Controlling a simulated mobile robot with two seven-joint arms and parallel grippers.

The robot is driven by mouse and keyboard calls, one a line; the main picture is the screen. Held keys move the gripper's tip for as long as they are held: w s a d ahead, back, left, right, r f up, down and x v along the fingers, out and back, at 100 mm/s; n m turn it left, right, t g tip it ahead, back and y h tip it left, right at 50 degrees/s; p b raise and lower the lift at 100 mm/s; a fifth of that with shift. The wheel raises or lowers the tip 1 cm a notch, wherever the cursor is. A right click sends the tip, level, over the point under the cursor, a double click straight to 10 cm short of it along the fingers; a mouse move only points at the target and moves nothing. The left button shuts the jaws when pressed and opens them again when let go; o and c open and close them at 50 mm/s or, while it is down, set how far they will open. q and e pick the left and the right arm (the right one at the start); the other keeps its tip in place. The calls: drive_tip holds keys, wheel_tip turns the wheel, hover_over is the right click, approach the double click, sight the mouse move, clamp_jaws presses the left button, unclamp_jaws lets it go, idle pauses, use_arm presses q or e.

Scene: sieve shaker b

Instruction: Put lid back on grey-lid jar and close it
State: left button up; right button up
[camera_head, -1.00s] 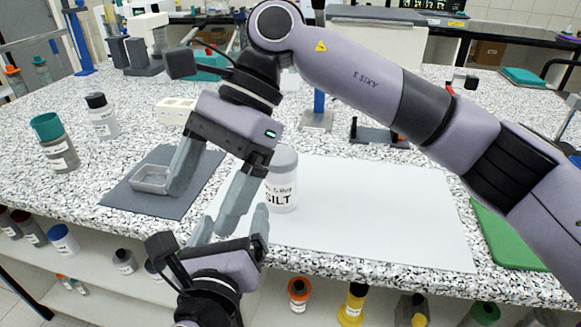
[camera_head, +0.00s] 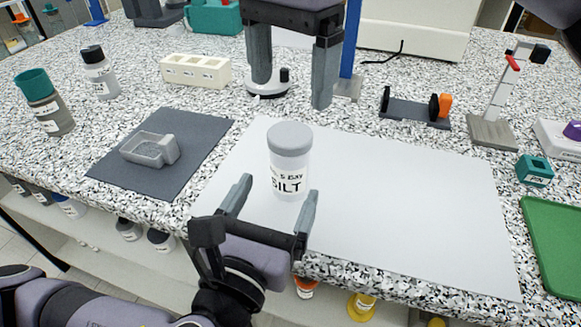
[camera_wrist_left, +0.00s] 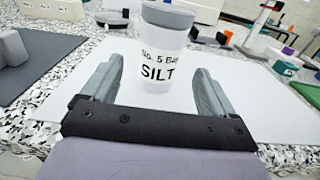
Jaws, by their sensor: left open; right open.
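The grey-lid jar (camera_head: 290,172) stands upright on the white sheet, its label reading "SILT". Its grey lid (camera_head: 290,138) sits on top; I cannot tell how tightly it is closed. In the left wrist view the jar (camera_wrist_left: 160,62) stands between and beyond the fingertips. My left gripper (camera_head: 276,192) is open and empty, low in front of the jar, its fingers pointing at it. My right gripper (camera_head: 292,92) is open, its fingers pointing down over the bench behind the jar, clear of it.
A grey tray (camera_head: 150,150) lies on the dark mat (camera_head: 196,140) at left. A cream block with holes (camera_head: 195,70) and two bottles stand behind it. A black stand (camera_head: 415,110) and green tray (camera_head: 560,235) are at right. The white sheet (camera_head: 420,205) is mostly clear.

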sight(284, 179)
use_arm(q)
drive_tip(key=x, duration=0.6)
drive_tip(key=shift+w+d, duration=0.1)
drive_tip(key=shift+w, duration=0.3)
clamp_jaws()
use_arm(e)
drive_tip(key=n, duration=1.3)
drive_tip(key=shift+f, duration=0.15)
